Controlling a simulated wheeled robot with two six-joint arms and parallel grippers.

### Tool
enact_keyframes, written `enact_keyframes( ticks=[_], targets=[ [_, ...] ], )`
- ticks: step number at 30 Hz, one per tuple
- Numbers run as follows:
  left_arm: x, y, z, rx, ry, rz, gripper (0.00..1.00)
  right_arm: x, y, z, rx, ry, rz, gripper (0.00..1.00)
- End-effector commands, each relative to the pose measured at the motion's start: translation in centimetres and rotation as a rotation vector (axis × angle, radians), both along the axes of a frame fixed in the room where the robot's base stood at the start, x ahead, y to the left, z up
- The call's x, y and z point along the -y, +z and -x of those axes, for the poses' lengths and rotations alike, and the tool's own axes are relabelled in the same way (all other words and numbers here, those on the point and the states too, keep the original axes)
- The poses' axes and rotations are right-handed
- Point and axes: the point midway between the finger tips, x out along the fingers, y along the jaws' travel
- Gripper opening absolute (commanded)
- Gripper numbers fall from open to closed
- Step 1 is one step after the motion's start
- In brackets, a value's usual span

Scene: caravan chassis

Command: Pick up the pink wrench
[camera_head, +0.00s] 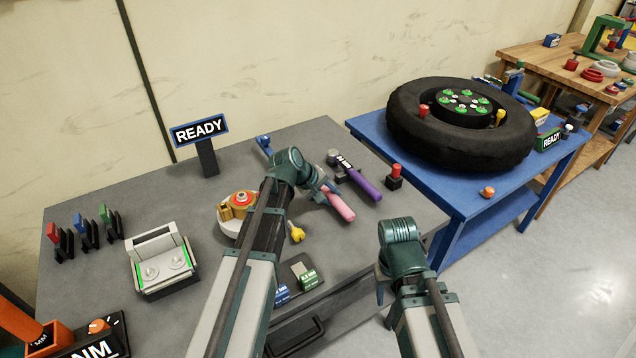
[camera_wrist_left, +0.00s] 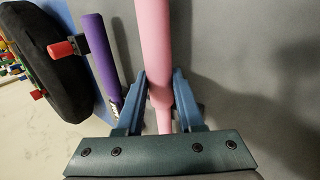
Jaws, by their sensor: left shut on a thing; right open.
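The pink wrench (camera_head: 340,206) is at the right part of the grey workbench in the head view, its pink handle pointing toward the front right. In the left wrist view the pink handle (camera_wrist_left: 155,50) runs up between the blue fingers. My left gripper (camera_head: 322,190) is shut on the pink wrench near the inner end of its grip; its fingertips (camera_wrist_left: 160,85) sit on either side of the handle. The wrench's head is hidden by my left arm and gripper. My right gripper (camera_head: 382,290) hangs at the bench's front right edge, mostly hidden by its own wrist, away from the wrench.
A purple-handled tool (camera_head: 364,184) lies close beside the pink wrench. A red-topped block (camera_head: 395,177) stands to its right. A yellow-headed piece (camera_head: 296,232) and an orange fixture (camera_head: 240,203) are near my left arm. A blue table (camera_head: 470,188) with a tyre (camera_head: 440,140) stands right.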

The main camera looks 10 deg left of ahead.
Motion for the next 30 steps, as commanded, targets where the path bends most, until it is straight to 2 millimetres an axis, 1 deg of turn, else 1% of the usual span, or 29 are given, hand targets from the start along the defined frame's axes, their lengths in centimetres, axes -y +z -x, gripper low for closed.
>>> enact_keyframes(
  ticks=[5, 8, 14, 24, 27, 30],
  targets=[
    [0.0, 0.5, 0.0, 0.001, 0.001, -0.001, 0.00, 0.0, 0.5, 0.0, 0.000, 0.000, 0.000, 0.50],
    [0.0, 1.2, 0.0, 0.001, 0.001, 0.000, 0.00, 0.0, 1.2, 0.0, 0.000, 0.000, 0.000, 0.50],
    [0.0, 3.6, 0.0, 0.002, 0.000, 0.000, 0.00, 0.0, 3.6, 0.0, 0.000, 0.000, 0.000, 0.50],
    [0.0, 8.8, 0.0, 0.002, 0.000, 0.000, 0.00, 0.0, 8.8, 0.0, 0.000, 0.000, 0.000, 0.50],
    [0.0, 9.7, 0.0, 0.002, 0.000, 0.000, 0.00, 0.0, 9.7, 0.0, 0.000, 0.000, 0.000, 0.50],
    [0.0, 10.1, 0.0, 0.002, 0.000, 0.000, 0.00, 0.0, 10.1, 0.0, 0.000, 0.000, 0.000, 0.50]
  ],
)
